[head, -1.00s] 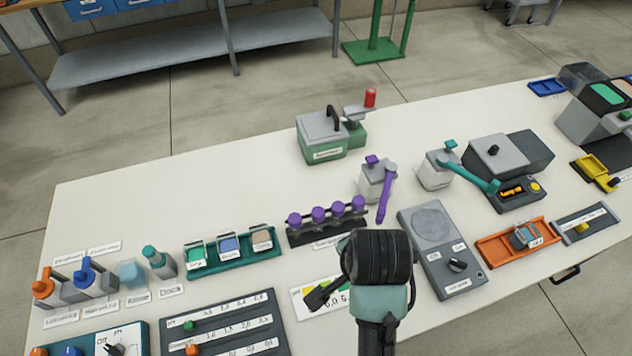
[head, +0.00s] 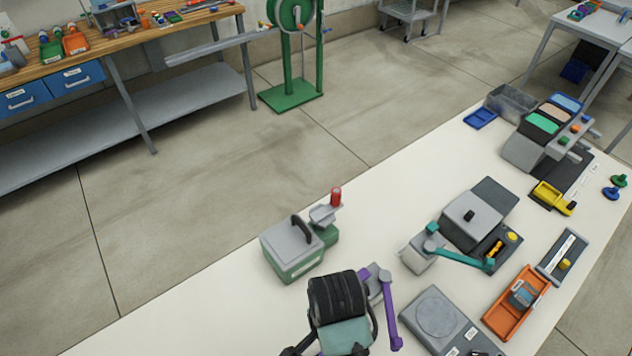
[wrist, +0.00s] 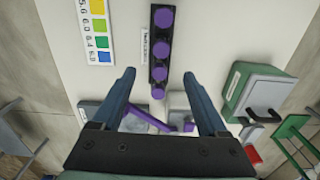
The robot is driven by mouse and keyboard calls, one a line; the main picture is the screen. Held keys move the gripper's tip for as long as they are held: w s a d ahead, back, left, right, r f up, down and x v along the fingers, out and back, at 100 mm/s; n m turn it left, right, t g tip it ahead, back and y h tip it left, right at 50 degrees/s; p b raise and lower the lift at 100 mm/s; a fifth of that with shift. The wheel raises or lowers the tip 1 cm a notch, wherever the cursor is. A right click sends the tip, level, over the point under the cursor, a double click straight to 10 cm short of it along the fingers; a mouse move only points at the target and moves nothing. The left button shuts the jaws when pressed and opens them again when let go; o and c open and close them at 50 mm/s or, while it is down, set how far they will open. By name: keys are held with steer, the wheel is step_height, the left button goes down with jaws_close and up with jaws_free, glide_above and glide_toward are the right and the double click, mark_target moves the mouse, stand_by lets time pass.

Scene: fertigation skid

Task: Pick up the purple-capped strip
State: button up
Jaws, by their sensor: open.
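The purple-capped strip (wrist: 161,48) is a narrow black holder with several round purple caps in a row. In the wrist view it runs up from between my fingertips toward the top edge. It is not seen in the head view, where it lies out of frame or behind my arm. My gripper (wrist: 158,82) is open, one finger on each side of the strip's near end in the picture. Nothing is held between the fingers. I cannot tell how high they are above the strip.
A dispenser with a purple lever (head: 392,318) stands beside my arm. A green-and-grey box (head: 292,250) with a black handle is close by. A grey scale (head: 436,312) and an orange tray (head: 516,303) are to the right. A colour chart (wrist: 95,30) lies left of the strip.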

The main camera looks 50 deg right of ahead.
steer(key=f, duration=0.5)
steer(key=shift+s+a+f, duration=0.1)
steer(key=shift+s+f, duration=0.2)
steer(key=shift+f, duration=0.1)
steer(key=shift+w+f+p, duration=0.2)
steer(key=shift+f+p, duration=0.15)
steer(key=shift+f, duration=1.15)
steer(key=shift+w+f+p, duration=0.2)
steer(key=shift+f+p, duration=0.1)
steer(key=shift+f, duration=1.15)
steer(key=shift+c, duration=0.2)
jaws_close()
